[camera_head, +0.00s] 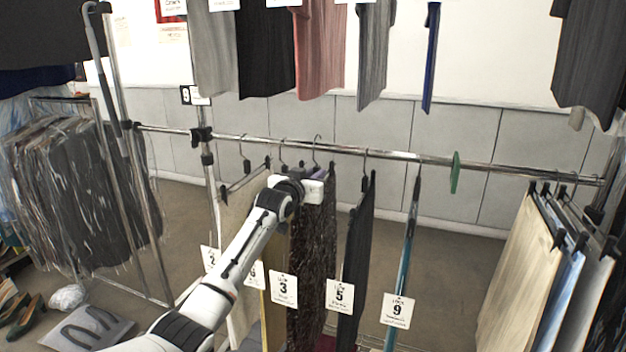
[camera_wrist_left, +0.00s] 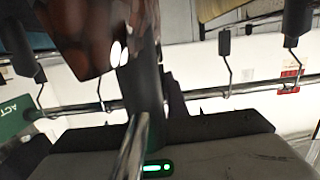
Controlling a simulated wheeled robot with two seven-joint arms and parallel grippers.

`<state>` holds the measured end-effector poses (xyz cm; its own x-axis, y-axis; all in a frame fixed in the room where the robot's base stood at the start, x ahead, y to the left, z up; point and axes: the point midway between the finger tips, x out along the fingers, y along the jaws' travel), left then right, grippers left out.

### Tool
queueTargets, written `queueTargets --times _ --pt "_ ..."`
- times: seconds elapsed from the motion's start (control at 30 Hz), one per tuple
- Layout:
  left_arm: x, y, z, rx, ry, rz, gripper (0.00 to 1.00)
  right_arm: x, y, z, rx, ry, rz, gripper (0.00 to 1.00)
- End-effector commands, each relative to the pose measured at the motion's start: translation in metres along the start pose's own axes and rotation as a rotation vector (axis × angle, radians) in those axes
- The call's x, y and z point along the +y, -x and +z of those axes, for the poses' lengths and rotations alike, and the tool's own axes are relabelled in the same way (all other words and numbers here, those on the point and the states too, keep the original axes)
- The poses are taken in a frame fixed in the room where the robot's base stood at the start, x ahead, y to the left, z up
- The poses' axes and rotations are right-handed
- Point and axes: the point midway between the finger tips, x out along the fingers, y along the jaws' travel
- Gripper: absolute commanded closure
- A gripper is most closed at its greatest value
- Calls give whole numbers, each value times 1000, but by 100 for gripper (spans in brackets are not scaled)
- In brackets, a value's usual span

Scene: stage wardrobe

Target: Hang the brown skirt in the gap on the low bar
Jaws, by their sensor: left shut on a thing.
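The brown skirt (camera_head: 312,255) is a dark, mottled brown piece hanging below my left gripper, among other garments at the low bar (camera_head: 390,156). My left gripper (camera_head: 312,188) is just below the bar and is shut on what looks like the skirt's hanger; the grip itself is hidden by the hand. In the left wrist view glossy brown cloth (camera_wrist_left: 85,35) and a dark hanger part show close to my left gripper (camera_wrist_left: 148,122). I cannot tell whether its hook touches the bar. A wide open stretch of bar lies right of the teal garment (camera_head: 406,250). My right gripper is not in view.
A green divider (camera_head: 455,172) sits on the bar right of the teal garment; a green sign (camera_wrist_left: 15,128) shows in the wrist view. A black garment (camera_head: 357,250) hangs right of the skirt. Pale garments (camera_head: 520,265) crowd the bar's right end. Other garments hang above.

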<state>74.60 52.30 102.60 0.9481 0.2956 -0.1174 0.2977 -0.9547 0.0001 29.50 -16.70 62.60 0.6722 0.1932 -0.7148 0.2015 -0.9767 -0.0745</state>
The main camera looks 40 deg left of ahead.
Motion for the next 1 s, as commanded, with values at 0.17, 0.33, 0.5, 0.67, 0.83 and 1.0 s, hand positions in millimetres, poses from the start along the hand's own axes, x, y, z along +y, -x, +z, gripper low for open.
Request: queueTargets --times 0.17,0.33,0.5,0.67,0.83,1.0 --pt "-1 -9 -4 7 1 -1 100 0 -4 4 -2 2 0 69" --pt "0 -18 -4 7 1 1 100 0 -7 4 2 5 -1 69" --pt "0 -26 -6 7 1 0 100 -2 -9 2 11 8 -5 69" --pt "0 -34 -6 8 1 0 100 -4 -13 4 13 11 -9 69" --pt "0 -42 -6 6 1 0 100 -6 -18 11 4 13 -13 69" --pt "-1 -50 -8 7 1 0 100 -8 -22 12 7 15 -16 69"
